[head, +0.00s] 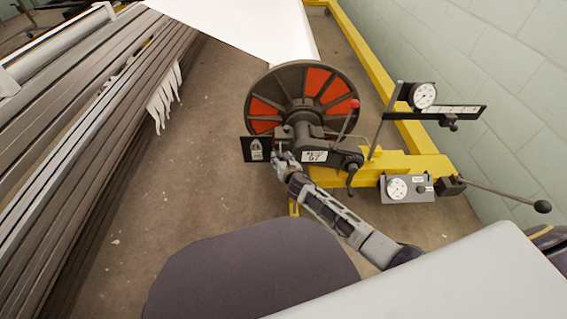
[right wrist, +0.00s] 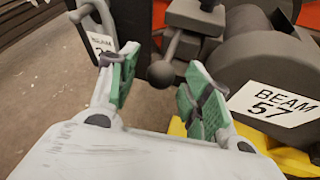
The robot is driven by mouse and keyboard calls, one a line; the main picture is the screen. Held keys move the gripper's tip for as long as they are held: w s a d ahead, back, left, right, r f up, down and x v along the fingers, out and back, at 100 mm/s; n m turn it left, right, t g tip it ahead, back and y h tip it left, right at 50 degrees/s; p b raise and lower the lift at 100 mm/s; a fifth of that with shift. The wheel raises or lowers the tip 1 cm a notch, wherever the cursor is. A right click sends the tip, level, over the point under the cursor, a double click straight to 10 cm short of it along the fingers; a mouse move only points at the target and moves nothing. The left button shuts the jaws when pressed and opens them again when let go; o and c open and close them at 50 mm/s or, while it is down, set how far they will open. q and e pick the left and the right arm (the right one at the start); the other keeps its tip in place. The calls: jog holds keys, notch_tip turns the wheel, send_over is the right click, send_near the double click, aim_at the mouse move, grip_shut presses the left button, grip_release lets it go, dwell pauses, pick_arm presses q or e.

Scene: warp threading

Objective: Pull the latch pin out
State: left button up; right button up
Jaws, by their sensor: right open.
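A dark ball-ended pin (right wrist: 163,72), likely the latch pin, shows in the right wrist view with its short rod rising from the ball toward the dark mechanism. My right gripper (right wrist: 158,84) is open, with green pads on either side of the ball and visible gaps to it. In the head view my right gripper (head: 283,162) is at the left side of the beam's hub housing (head: 305,142), where the pin is too small to make out. My left gripper is in neither view.
The beam drum (head: 290,77) with orange panels stands behind the housing. A "BEAM 57" label (right wrist: 278,103) is right of my fingers. A dark plate (head: 255,149) stands close left of the gripper. A red-knobbed lever (head: 350,116), yellow frame (head: 430,163) and gauges are to the right.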

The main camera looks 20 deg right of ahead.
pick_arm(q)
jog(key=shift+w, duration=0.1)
pick_arm(e)
jog(key=shift+s, duration=0.2)
jog(key=shift+s+r, duration=0.35)
jog(key=shift+s, duration=0.3)
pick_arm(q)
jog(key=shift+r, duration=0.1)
pick_arm(e)
jog(key=v, duration=1)
jog(key=shift+s, duration=0.1)
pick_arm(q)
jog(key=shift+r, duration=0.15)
pick_arm(e)
jog(key=shift+r, duration=0.2)
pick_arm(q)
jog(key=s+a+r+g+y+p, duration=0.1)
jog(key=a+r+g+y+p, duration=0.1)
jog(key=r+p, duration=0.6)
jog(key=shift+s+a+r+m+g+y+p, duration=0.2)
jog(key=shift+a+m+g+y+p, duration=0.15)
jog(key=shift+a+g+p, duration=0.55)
pick_arm(e)
notch_tip(320, 180, up, 10)
jog(key=shift+f, duration=0.15)
